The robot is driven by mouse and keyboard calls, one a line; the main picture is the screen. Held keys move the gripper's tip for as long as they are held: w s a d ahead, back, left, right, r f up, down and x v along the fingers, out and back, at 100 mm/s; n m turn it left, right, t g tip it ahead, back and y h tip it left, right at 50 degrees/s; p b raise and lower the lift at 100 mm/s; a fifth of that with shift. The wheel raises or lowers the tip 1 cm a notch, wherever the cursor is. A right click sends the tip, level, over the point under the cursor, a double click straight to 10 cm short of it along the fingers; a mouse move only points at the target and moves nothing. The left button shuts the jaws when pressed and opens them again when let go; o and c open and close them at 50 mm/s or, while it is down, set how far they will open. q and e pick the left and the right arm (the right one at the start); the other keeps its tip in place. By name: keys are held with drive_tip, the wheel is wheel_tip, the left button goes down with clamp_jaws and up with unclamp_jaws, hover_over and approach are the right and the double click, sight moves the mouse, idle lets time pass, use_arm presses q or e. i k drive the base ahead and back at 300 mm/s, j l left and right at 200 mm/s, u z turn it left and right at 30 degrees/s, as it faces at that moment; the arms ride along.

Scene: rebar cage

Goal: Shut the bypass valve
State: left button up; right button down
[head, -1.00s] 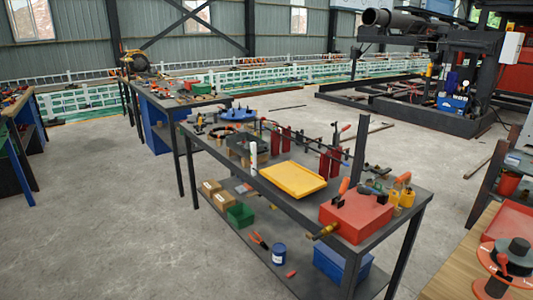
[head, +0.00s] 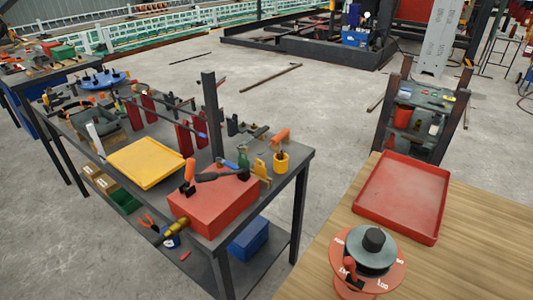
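A round orange-red fixture (head: 370,262) with a dark centre knob, a small red handle and white markings stands on the wooden table at the lower right. The markings are too small to read. A red box (head: 214,207) on the dark workbench has a brass fitting (head: 174,229) at its front left and an upright orange-handled part (head: 188,176) on top. I cannot tell which of these is the bypass valve, or whether it is open or shut. Neither of my grippers is in view.
The wooden table (head: 475,252) also holds an empty red tray (head: 403,196). The dark workbench carries a yellow tray (head: 146,163), a blue round part (head: 103,79) and several tools. Concrete floor (head: 330,115) lies open between the workbench and the shelf rack (head: 425,95).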

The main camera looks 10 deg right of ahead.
sight(228, 164)
drive_tip(key=k+j+u, duration=0.1)
drive_tip(key=j+u, duration=0.25)
drive_tip(key=k+j+u, duration=0.1)
drive_tip(key=j+u, duration=0.3)
drive_tip(key=l, duration=0.1)
